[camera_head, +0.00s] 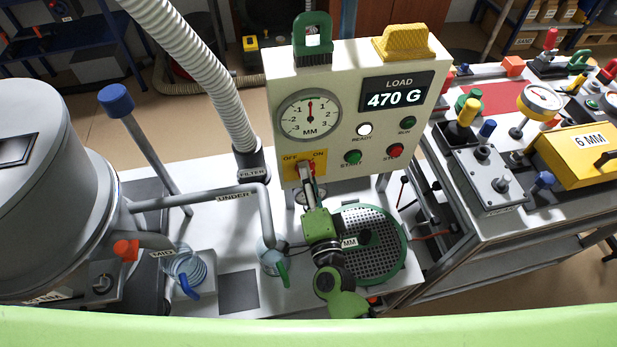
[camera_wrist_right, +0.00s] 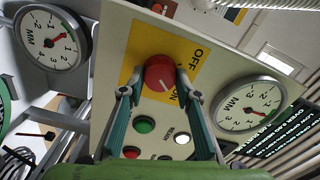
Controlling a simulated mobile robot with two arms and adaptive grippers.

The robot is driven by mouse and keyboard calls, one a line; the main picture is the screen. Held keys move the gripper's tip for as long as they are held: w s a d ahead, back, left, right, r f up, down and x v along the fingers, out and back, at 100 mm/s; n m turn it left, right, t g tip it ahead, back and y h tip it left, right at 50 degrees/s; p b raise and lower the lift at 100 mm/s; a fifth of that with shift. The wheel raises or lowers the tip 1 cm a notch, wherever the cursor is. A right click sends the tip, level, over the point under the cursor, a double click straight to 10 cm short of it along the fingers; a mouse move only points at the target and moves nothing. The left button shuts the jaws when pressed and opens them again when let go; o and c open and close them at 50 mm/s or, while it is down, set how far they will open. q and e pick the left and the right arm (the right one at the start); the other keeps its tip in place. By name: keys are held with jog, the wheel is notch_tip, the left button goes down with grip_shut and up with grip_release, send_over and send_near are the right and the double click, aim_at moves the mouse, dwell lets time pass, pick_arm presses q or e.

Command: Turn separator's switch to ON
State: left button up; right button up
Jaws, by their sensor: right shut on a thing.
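The separator's control panel (camera_head: 345,100) stands upright in the head view. Its switch is a red knob (camera_wrist_right: 159,73) on a yellow plate (camera_wrist_right: 182,42) marked OFF and ON. In the head view the knob (camera_head: 312,167) is partly hidden by my gripper, and OFF is on the left, ON on the right. My right gripper (camera_wrist_right: 158,84) is shut on the knob, with one finger on each side. It reaches up from below to the panel in the head view (camera_head: 306,178). The knob's exact angle is hard to read. My left gripper is not in view.
START (camera_head: 352,157), STOP (camera_head: 394,150) and RUN (camera_head: 407,122) buttons sit close to the knob. The READY lamp (camera_head: 364,129) looks white. A round sieve (camera_head: 393,268) lies below the panel, and a pipe (camera_head: 266,215) runs left of my arm.

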dwell(0.4)
jog(key=o, duration=1.1)
jog(key=shift+s, duration=0.1)
jog(key=s+d, duration=0.2)
jog(key=s, duration=0.9)
jog(key=shift+s+d, duration=0.2)
jog(key=shift+s, duration=0.15)
